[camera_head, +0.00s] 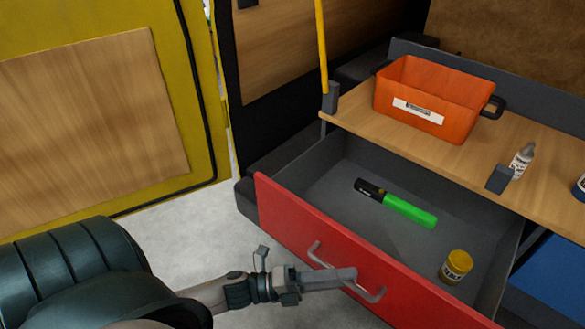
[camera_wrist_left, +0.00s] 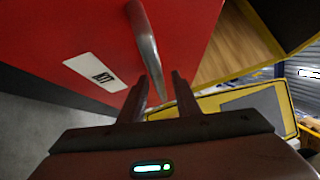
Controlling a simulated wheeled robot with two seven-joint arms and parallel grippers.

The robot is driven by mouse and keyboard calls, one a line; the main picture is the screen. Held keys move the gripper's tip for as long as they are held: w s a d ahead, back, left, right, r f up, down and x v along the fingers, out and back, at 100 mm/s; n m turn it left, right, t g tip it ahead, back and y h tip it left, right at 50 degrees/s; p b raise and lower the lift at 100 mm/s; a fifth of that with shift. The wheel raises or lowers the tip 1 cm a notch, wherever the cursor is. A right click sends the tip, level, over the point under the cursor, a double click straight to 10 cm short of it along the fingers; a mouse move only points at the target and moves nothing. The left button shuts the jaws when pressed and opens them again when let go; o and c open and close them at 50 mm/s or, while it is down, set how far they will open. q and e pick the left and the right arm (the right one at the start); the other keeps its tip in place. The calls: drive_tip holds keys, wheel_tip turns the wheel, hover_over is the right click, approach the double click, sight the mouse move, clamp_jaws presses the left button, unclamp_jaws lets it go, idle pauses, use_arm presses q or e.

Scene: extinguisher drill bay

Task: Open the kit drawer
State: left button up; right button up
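The kit drawer (camera_head: 330,245) is pulled well out, with a red front and a grey inside. Its metal bar handle (camera_head: 372,295) also shows in the left wrist view (camera_wrist_left: 146,45). My left gripper (camera_head: 345,275) is at the handle. In the left wrist view its two fingers (camera_wrist_left: 160,95) stand apart, with the bar running between them and a gap showing beside it; I cannot tell if either finger touches it. A green and black marker-like item (camera_head: 400,207) and a yellow-lidded jar (camera_head: 456,267) lie inside the drawer. My right gripper is not in view.
An orange bin (camera_head: 425,95) and a small white bottle (camera_head: 521,160) stand on the wooden top (camera_head: 470,145) above the drawer. A yellow pole (camera_head: 322,45) rises at its left corner. A yellow door panel (camera_head: 200,100) stands at left. Pale floor (camera_head: 195,225) is clear.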

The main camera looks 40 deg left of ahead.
use_arm(q)
drive_tip(key=shift+a, duration=0.1)
drive_tip(key=b+v, duration=0.4)
drive_tip(key=v, duration=1.3)
drive_tip(key=shift+s, duration=0.2)
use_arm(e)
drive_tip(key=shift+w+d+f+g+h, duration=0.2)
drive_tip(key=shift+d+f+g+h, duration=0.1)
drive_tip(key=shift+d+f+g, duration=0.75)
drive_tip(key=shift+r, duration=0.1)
